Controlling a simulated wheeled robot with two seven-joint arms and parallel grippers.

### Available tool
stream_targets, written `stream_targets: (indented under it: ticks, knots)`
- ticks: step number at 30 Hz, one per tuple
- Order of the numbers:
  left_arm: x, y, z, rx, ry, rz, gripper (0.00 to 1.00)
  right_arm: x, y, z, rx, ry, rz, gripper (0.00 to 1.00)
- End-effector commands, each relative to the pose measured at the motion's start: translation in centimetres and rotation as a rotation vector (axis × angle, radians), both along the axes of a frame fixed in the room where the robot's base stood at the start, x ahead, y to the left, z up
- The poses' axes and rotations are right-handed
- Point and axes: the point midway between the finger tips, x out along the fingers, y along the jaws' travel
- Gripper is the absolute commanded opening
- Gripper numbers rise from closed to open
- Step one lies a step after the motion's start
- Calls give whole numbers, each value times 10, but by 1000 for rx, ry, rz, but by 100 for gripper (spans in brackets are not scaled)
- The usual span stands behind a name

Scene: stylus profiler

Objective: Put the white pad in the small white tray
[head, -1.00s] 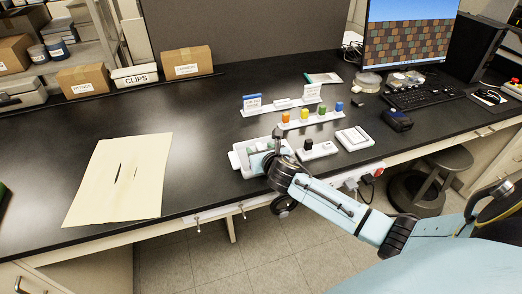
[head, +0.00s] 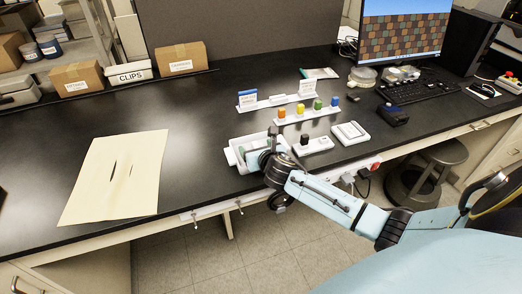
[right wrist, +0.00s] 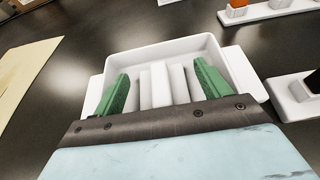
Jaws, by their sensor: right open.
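A white tray with side handles (head: 231,156) stands near the front edge of the bench; it also shows in the right wrist view (right wrist: 246,75). My right gripper (right wrist: 161,70) is over this tray, its green fingers spread apart and reaching down inside it. Between the fingers are upright white pieces (right wrist: 160,86) that look like a pad or ribs; I cannot tell which, and no grip is visible. In the head view the gripper (head: 256,148) partly hides the tray's inside. A small flat white tray-like piece (head: 351,133) lies further right. My left gripper is not in view.
A white block with a black knob (head: 312,145) stands just right of the tray. Behind is a rack with coloured pegs (head: 307,115). A cream sheet (head: 118,178) lies at left; the bench between is clear. A dark device (head: 393,115) lies at right.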

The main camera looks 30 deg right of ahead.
Motion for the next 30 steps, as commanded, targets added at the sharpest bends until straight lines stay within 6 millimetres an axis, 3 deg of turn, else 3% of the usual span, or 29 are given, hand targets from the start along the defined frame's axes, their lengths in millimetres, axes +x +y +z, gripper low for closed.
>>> stream_targets:
  ticks: [5, 21, 30]
  knots:
    - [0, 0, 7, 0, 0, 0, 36, -14, 3, 12, -2, 6, 2, 76]
    - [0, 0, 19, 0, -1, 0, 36, -97, 23, 50, -2, 0, 1, 76]
    - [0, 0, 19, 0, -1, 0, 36, -108, 26, 55, -1, -2, -1, 76]
